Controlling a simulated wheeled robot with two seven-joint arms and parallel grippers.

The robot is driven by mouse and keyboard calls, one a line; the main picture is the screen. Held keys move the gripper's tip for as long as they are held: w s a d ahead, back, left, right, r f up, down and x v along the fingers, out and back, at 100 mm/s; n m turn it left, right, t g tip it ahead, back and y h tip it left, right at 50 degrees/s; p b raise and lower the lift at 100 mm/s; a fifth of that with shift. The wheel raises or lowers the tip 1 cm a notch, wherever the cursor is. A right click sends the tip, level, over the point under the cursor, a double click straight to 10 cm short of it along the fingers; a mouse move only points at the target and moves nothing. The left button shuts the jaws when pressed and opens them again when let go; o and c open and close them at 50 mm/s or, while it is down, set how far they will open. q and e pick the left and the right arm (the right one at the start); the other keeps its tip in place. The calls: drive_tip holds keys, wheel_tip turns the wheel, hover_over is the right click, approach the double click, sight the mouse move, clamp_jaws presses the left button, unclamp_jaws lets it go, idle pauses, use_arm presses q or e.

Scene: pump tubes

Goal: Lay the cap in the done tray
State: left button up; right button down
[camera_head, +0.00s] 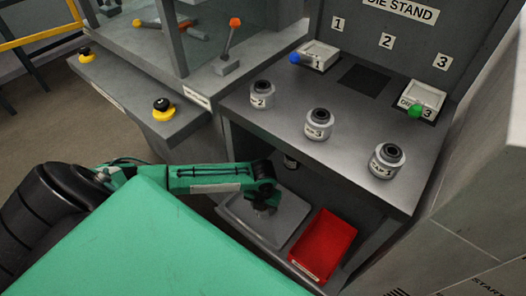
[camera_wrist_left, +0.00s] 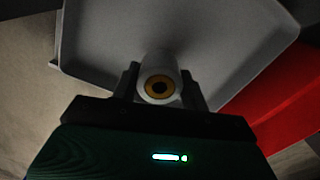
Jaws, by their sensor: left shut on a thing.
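My left gripper (camera_head: 264,207) reaches under the die stand's top and hangs over a grey tray (camera_head: 290,215) on the lower shelf. In the left wrist view, its two fingers (camera_wrist_left: 160,88) are shut on a pale round piece, seemingly the cap (camera_wrist_left: 153,62), with a brass-coloured ring and dark hole facing the camera. The grey tray (camera_wrist_left: 100,45) lies beyond the piece; the gap between them cannot be judged. In the head view the gripper hides the piece. The tray shows no readable label. My right gripper is not in view.
A red bin (camera_head: 325,245) stands right of the grey tray. Blue and green handled pieces rest at the stand's back.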

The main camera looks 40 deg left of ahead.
use_arm(q)
drive_tip(key=shift+f, duration=1.2)
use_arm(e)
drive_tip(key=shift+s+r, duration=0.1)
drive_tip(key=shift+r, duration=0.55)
use_arm(q)
drive_tip(key=shift+f, duration=0.15)
drive_tip(key=o, duration=1.2)
drive_tip(key=shift+c, duration=0.2)
